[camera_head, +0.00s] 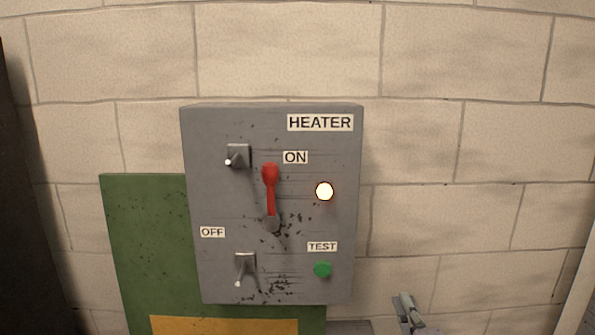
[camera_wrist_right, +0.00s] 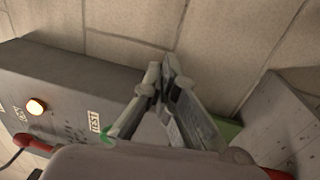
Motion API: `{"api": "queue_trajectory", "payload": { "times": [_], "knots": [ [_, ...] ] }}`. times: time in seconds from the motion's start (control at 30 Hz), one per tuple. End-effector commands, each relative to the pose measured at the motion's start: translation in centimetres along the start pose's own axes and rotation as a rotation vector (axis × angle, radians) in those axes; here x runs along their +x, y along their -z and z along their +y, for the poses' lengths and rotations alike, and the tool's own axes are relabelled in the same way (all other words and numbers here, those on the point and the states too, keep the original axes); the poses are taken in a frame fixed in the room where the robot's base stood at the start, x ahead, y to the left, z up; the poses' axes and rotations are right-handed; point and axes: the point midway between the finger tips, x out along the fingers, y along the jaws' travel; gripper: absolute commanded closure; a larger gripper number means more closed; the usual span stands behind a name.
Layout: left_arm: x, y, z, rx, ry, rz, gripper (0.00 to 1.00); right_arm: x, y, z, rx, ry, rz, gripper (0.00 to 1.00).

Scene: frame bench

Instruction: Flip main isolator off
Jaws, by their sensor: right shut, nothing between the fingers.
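The main isolator is a red lever (camera_head: 270,190) on the front of a grey box (camera_head: 218,190) labelled HEATER. The lever points up, its knob beside the ON label (camera_head: 295,157); the OFF label (camera_head: 213,232) is lower left. My right gripper (camera_head: 406,303) is at the bottom of the head view, right of the box and below the lever, apart from both. In the right wrist view its fingers (camera_wrist_right: 162,80) are together and empty, with the box (camera_wrist_right: 75,80) to their left. My left gripper is not in view.
The box also carries two small toggle switches (camera_head: 238,155) (camera_head: 245,263), a lit round lamp (camera_head: 324,191) and a green TEST button (camera_head: 322,269). A green panel (camera_head: 145,250) stands behind the box. A pale block wall (camera_head: 460,150) is behind; the space right of the box looks clear.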

Motion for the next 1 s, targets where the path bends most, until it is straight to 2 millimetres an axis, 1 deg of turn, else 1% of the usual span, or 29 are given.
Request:
{"api": "queue_trajectory", "payload": {
  "times": [0.03,0.07,0.1,0.17,0.2,0.3,0.4,0.53,0.73,0.87,1.0],
  "knots": [
    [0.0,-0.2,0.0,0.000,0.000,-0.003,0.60,1.6,0.6,4.0,-0.135,-0.121,0.037,1.00],
    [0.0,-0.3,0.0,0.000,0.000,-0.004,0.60,2.1,1.0,6.1,-0.217,-0.188,0.056,1.00],
    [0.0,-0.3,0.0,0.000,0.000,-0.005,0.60,2.8,1.7,8.7,-0.327,-0.275,0.078,1.00],
    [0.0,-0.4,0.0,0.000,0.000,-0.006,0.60,3.4,2.8,12.2,-0.489,-0.402,0.104,1.00],
    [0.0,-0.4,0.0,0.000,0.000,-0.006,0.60,3.8,3.5,14.3,-0.595,-0.483,0.117,1.00],
    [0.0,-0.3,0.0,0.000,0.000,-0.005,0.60,4.2,5.4,18.4,-0.851,-0.672,0.140,1.00],
    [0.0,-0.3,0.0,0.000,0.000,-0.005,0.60,4.2,7.2,21.5,-1.088,-0.845,0.153,1.00],
    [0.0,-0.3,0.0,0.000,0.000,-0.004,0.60,4.0,9.0,24.1,-1.362,-1.046,0.158,1.00],
    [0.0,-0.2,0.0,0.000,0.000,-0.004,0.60,3.4,10.6,26.6,-1.756,-1.342,0.149,1.00],
    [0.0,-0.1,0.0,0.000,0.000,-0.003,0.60,3.0,10.8,27.4,-2.010,-1.544,0.143,1.00],
    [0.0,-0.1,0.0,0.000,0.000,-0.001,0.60,2.8,10.2,27.8,-2.223,-1.730,0.145,1.00]
  ]
}}
